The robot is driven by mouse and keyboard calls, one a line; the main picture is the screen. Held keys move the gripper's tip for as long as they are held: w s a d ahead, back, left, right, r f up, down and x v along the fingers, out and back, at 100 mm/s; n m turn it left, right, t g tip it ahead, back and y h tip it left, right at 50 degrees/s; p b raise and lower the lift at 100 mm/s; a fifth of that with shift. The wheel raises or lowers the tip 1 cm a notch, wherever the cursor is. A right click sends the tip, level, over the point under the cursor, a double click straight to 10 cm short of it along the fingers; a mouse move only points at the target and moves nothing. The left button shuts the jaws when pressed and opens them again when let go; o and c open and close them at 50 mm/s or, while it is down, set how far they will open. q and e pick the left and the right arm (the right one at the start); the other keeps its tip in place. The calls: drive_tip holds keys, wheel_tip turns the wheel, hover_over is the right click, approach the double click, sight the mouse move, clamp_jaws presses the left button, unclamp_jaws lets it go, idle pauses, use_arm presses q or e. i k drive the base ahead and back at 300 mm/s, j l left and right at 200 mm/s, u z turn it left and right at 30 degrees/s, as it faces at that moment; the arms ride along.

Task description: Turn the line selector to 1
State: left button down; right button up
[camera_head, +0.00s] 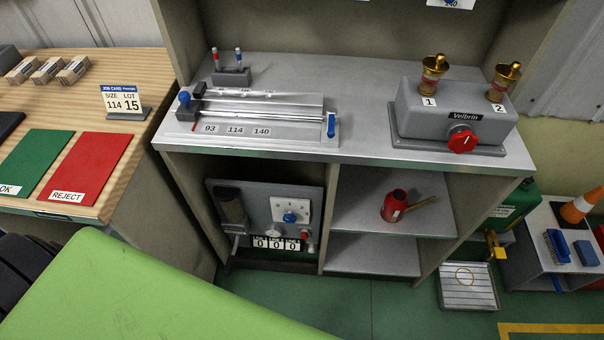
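The line selector is a red knob (462,140) on the front of a grey box (415,113) labelled Velbrin, at the right end of the metal bench top. Two brass-topped fittings stand on the box. The left one (432,77) is by a tag marked 1 (429,102), the right one (502,83) by a tag marked 2 (499,108). The knob is too small to tell which number it points to. Neither gripper shows, and nothing touches the knob.
A metal measuring fixture (260,117) marked 93, 114, 140 lies left of the box, with bare bench between them. Below are a gauge panel (290,209) and a red can (394,206) on a shelf. A wooden table (60,70) stands at left.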

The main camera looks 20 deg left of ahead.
sight(289, 218)
drive_tip(key=u, duration=0.8)
